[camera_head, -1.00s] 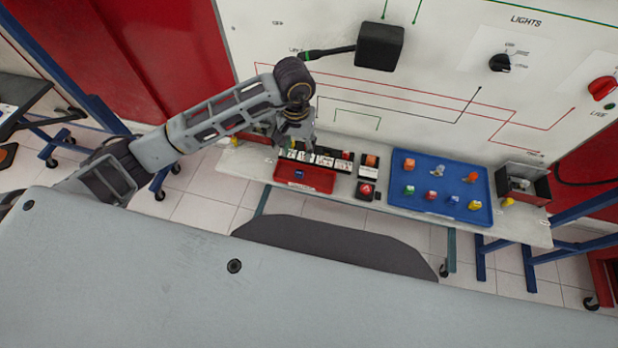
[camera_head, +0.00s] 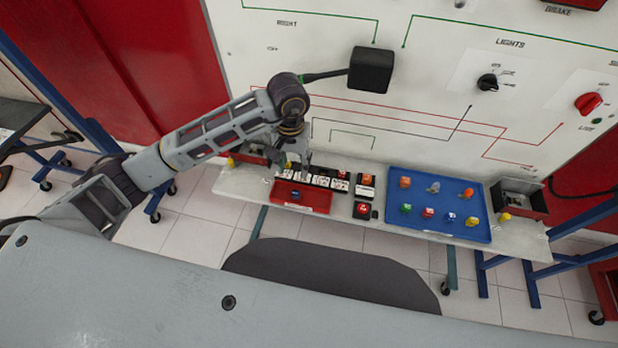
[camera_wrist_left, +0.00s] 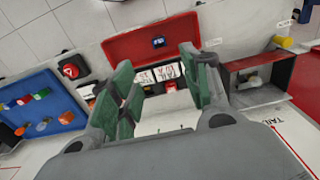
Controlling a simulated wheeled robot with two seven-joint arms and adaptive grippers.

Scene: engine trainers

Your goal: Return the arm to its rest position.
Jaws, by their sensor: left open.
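My left arm comes in from the left in the head view. Its gripper (camera_head: 297,158) points down above the back left of the shelf, over the row of black and white labelled blocks (camera_head: 321,180). In the left wrist view the gripper's green-padded fingers (camera_wrist_left: 160,90) stand apart with nothing held between them. The red tray (camera_head: 318,200) with a small blue piece (camera_head: 295,194) lies just in front of the gripper; it also shows in the left wrist view (camera_wrist_left: 125,48). The fingertips partly hide the labelled blocks. My right gripper does not show.
A blue tray (camera_head: 395,223) with several small coloured pieces lies right of the blocks. A grey open box (camera_head: 522,190) stands at the shelf's right end. A black box (camera_head: 371,69) projects from the white panel (camera_head: 420,85) behind. A red-marked block (camera_head: 362,208) sits beside the red tray.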

